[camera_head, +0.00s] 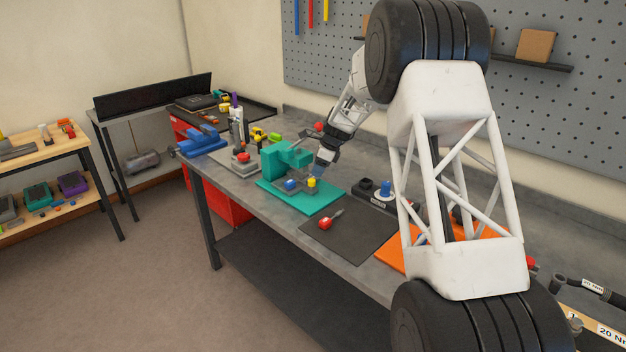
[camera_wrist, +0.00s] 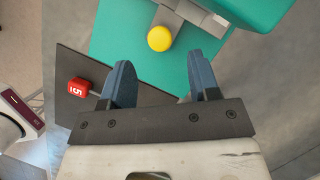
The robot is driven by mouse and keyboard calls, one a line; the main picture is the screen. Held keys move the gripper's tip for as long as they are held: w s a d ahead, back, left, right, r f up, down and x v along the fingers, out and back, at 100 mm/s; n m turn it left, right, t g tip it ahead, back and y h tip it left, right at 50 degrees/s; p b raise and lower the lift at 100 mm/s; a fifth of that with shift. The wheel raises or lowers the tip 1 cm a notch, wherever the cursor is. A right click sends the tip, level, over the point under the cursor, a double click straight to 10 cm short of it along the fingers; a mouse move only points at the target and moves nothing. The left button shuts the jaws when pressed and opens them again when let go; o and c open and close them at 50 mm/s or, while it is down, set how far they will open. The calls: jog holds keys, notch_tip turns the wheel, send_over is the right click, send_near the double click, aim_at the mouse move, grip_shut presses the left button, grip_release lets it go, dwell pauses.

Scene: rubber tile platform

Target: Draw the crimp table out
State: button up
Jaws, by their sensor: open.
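A teal press (camera_head: 282,163) stands on a teal base plate (camera_head: 318,200) on the grey bench. At its front are a grey sliding part, which looks like the crimp table (camera_wrist: 184,15), and a yellow knob (camera_head: 311,182). In the wrist view the yellow knob (camera_wrist: 160,38) is round and lies just beyond my fingertips, between their lines. A blue part (camera_head: 291,184) sits left of the knob in the head view. My gripper (camera_wrist: 162,68) is open and empty, its two blue fingers apart and not visibly touching the knob. In the head view my gripper (camera_head: 322,168) is beside the press.
A dark mat (camera_head: 350,243) with a red-handled tool (camera_head: 325,223) lies in front of the plate. A blue vise (camera_head: 203,140) and a grey fixture with a red knob (camera_head: 241,157) stand to the left. A black block with a blue knob (camera_head: 385,188) stands to the right.

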aim_at(312, 180)
jog(key=shift+x, duration=2.7)
grip_shut()
